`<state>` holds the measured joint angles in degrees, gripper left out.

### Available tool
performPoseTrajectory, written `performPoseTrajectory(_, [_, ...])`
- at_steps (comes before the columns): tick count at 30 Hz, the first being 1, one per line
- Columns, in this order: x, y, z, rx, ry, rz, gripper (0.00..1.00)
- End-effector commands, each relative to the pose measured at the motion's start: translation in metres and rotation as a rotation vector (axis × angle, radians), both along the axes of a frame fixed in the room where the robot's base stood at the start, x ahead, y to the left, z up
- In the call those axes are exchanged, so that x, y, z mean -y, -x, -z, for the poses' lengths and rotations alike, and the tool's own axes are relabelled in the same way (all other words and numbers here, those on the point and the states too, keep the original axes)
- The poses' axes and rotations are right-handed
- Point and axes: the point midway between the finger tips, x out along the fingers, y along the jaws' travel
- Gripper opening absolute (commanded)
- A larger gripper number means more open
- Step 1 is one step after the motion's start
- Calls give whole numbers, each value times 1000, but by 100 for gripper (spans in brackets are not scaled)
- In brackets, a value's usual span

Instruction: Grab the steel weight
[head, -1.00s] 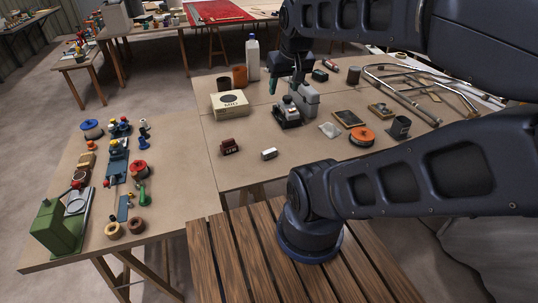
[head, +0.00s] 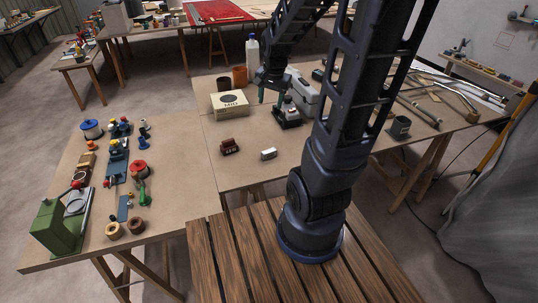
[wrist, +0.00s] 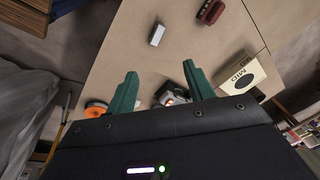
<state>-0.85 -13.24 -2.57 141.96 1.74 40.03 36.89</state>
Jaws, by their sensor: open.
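A small pale silvery block, which looks like the steel weight (head: 268,154), lies on the near part of the middle table (head: 235,177). In the wrist view the steel weight (wrist: 157,34) lies above the gap between my fingertips, apart from them. My gripper (head: 273,92) is above the table, farther back than the block, by the cream box. In the wrist view my gripper (wrist: 160,80) shows two green fingers spread apart with nothing held between them.
A dark red block (head: 229,147) lies left of the weight. A dark device with a silvery top (head: 288,113) stands behind it, near a cream box (head: 230,104) and a grey case (head: 304,92). My arm hides part of the table's right side. The table around the weight is clear.

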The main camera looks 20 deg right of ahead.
Motion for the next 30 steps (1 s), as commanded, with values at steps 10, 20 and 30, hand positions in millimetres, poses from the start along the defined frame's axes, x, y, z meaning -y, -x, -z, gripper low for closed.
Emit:
performPoseTrajectory(10, [5,-40,75,-96,-40,288,53])
performPoseTrajectory(20, [12,-63,152,-170,-48,560,53])
performPoseTrajectory(30, [16,-68,189,-199,-44,685,53])
